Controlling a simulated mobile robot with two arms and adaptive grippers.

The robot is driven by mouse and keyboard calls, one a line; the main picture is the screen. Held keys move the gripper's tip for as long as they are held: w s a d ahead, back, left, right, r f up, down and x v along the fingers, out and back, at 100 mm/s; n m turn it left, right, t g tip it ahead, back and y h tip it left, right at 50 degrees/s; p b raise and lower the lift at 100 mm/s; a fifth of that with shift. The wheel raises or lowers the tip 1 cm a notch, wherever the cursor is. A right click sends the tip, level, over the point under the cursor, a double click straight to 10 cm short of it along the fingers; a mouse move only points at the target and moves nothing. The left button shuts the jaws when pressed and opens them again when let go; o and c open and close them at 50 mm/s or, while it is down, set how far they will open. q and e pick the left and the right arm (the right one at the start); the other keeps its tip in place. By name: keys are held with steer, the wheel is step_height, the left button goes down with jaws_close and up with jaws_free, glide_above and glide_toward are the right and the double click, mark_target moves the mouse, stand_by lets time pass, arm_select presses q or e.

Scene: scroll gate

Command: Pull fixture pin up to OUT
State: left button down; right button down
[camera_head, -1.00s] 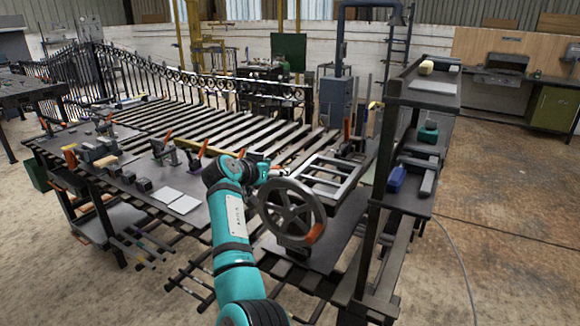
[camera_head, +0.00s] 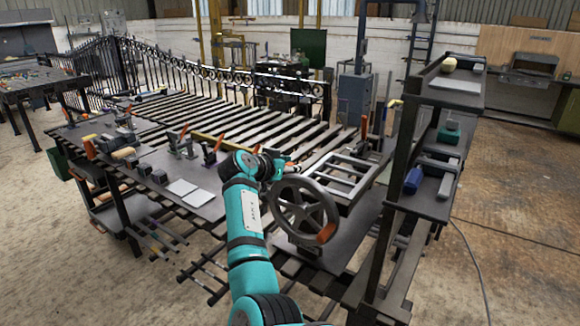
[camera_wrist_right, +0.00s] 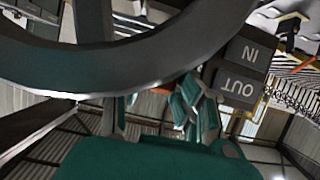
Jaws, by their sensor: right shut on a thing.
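My right gripper (camera_head: 284,165) is just behind the upper left of the handwheel, at the near end of the slatted bed. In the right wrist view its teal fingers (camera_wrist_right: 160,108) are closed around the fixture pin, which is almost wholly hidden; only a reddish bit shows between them. A dark plate with the OUT label (camera_wrist_right: 239,88) and the IN label (camera_wrist_right: 249,55) shows upside down right of the fingers. The grey handwheel (camera_head: 305,211) with an orange grip stands close to the gripper, and its rim (camera_wrist_right: 120,70) crosses the wrist view. My left gripper is not in view.
A dark shelf rack (camera_head: 437,170) stands to the right, holding a blue item (camera_head: 413,181). A light metal frame (camera_head: 340,175) lies behind the handwheel. Orange-handled clamps (camera_head: 181,142) and grey plates (camera_head: 189,192) are on the bench at left.

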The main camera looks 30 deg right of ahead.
mark_target(290, 164)
steer(key=shift+r, duration=0.1)
steer(key=shift+d+r+p, duration=0.1)
steer(key=shift+r+p, duration=0.25)
steer(key=shift+r, duration=1.4)
steer(key=c, duration=1)
jaws_free()
steer(key=shift+c, duration=0.2)
steer(key=shift+f, duration=0.1)
steer(key=v, duration=0.7)
steer(key=shift+a, duration=0.25)
steer(key=shift+s, duration=0.1)
